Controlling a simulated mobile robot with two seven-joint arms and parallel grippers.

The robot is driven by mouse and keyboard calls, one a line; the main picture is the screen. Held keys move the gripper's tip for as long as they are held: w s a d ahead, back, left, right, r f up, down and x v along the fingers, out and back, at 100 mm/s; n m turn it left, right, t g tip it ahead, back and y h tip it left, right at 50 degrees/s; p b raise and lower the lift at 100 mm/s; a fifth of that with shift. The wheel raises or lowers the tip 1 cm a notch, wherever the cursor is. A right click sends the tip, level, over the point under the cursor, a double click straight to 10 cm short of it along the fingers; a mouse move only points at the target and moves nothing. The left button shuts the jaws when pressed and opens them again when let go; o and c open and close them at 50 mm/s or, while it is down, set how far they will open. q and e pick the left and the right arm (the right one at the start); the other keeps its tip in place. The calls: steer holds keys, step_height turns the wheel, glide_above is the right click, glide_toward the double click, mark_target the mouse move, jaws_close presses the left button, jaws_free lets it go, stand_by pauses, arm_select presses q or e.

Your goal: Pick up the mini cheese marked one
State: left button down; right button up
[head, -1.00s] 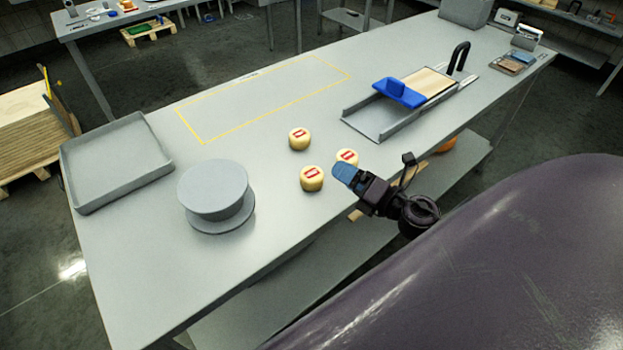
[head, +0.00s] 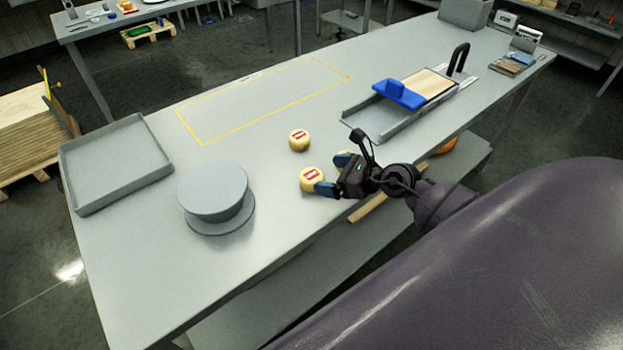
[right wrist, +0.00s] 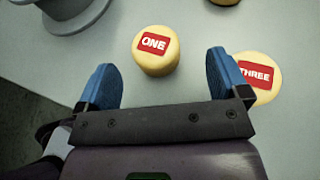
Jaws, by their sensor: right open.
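The mini cheese marked ONE (right wrist: 155,50) is a small pale yellow wheel with a red label, upright on the table. In the head view it is the cheese nearest the table's front edge (head: 311,178). My right gripper (head: 335,174) is open and low beside it. In the right wrist view, its blue fingers (right wrist: 160,65) are spread wide, with cheese ONE just ahead of the gap. The cheese marked THREE (right wrist: 262,72) lies by the right finger, which partly covers it; in the head view it is mostly hidden behind the gripper. My left gripper is not in view.
Another mini cheese (head: 299,140) stands farther back, its label unreadable. A grey round stand (head: 213,190) and a grey tray (head: 115,160) are to the left. A slicer with a blue pusher (head: 400,94) is at the right. A yellow-outlined area (head: 260,100) behind is empty.

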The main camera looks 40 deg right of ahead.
mark_target(320, 179)
steer(key=w+a+f, duration=0.2)
steer(key=w, duration=0.1)
steer(key=shift+a+f, duration=0.2)
steer(key=shift+f, duration=0.05)
steer(key=shift+w+a+f, duration=0.2)
steer(key=shift+w, duration=0.25)
steer(key=shift+c, duration=0.3)
steer(key=c, duration=1)
